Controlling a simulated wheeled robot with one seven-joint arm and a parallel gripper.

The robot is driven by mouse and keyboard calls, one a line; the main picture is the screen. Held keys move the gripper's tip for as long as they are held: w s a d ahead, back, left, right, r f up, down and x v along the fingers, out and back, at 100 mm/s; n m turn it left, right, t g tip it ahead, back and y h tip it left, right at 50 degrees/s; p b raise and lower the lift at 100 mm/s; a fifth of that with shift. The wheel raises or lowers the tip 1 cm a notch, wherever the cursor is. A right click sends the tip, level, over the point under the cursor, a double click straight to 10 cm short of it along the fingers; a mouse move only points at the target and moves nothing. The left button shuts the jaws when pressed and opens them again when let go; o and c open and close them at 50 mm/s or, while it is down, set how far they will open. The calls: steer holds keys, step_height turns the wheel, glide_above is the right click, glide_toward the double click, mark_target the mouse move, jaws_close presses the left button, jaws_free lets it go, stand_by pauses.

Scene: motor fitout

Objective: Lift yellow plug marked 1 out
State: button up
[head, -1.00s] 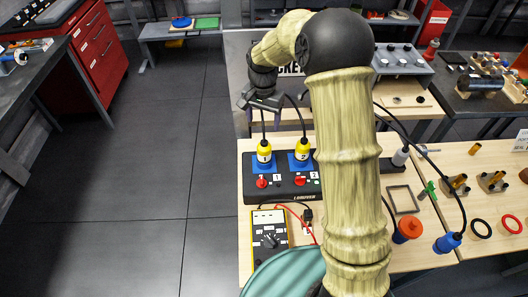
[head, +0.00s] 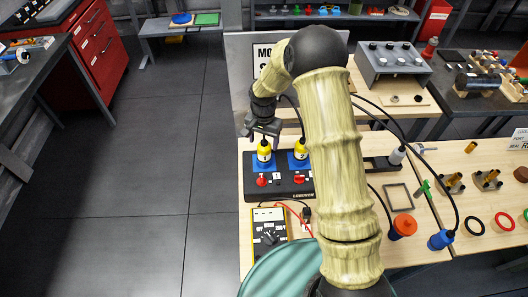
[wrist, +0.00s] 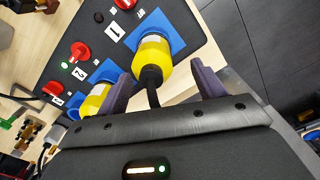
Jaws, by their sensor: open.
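The yellow plug marked 1 (head: 264,150) stands upright in a blue socket on the black panel (head: 283,188). In the wrist view the same yellow plug (wrist: 153,57) sits in its blue socket (wrist: 168,22), with its black cable running back between my fingers. My gripper (head: 263,129) is above this plug in the head view. In the wrist view the gripper (wrist: 165,86) is open, one finger on each side of the cable and near the plug's rear end. I see no grip on the plug.
A second yellow plug, marked 2 (head: 301,150), stands close to the right in its own blue socket; in the wrist view it (wrist: 92,102) is beside one finger. Red switches (head: 262,180) are in front of the plugs. A yellow multimeter (head: 269,231) lies nearer.

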steer(key=f+p, duration=0.1)
steer(key=f, duration=0.1)
steer(key=s+f+p, duration=0.1)
steer(key=f, duration=0.1)
steer(key=shift+d, duration=0.15)
steer(key=shift+f, duration=0.4)
steer(key=c, duration=1)
steer(key=shift+c, duration=0.2)
steer(key=shift+r, duration=0.1)
step_height(320, 180, up, 10)
steer(key=b, duration=0.3)
